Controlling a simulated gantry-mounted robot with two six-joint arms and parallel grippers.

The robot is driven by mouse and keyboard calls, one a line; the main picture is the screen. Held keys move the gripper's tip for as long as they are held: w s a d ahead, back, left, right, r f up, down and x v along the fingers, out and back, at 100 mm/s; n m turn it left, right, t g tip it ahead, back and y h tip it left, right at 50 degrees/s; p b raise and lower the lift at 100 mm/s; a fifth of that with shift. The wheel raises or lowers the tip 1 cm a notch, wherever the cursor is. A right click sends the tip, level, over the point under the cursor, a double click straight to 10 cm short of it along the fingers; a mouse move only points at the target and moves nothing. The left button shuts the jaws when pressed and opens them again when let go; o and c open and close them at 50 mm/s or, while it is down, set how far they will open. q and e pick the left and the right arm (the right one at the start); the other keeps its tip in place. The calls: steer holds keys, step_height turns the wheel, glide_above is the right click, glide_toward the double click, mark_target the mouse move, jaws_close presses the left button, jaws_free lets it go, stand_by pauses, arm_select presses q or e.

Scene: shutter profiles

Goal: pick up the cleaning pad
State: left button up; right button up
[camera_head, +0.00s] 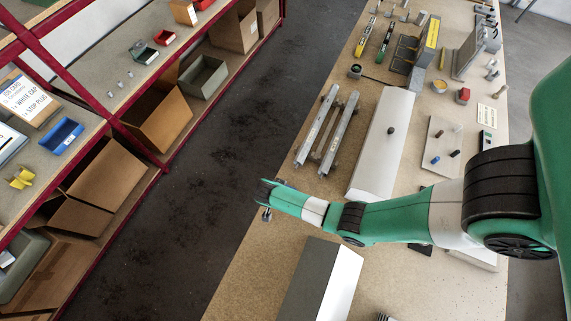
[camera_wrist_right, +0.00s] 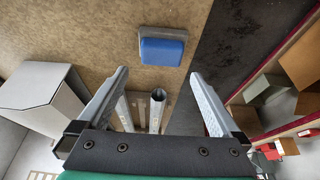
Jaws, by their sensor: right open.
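The cleaning pad (camera_wrist_right: 162,46), blue with a pale grey layer along one side, lies on the tan bench near its edge in the right wrist view. I cannot make it out in the head view. My right gripper (camera_wrist_right: 158,88) is open, its two grey fingers spread with the pad ahead of them and apart from it. In the head view the right gripper (camera_head: 266,198) is over the bench's left edge. My left gripper is not in view.
Two metal profiles (camera_head: 315,130) lie beyond the right gripper, beside a long pale housing (camera_head: 387,140). A grey and white block (camera_head: 320,285) stands on the near bench. A dark aisle (camera_head: 215,170) separates the bench from red-framed shelves (camera_head: 95,95) with bins and boxes.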

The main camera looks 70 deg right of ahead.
steer(key=x, duration=0.3)
steer(key=shift+w+d+f+b, duration=0.1)
steer(key=shift+d+f+b, duration=0.05)
steer(key=shift+f+b, duration=0.25)
steer(key=b+x, duration=0.2)
steer(key=x, duration=0.3)
steer(key=shift+b, duration=0.3)
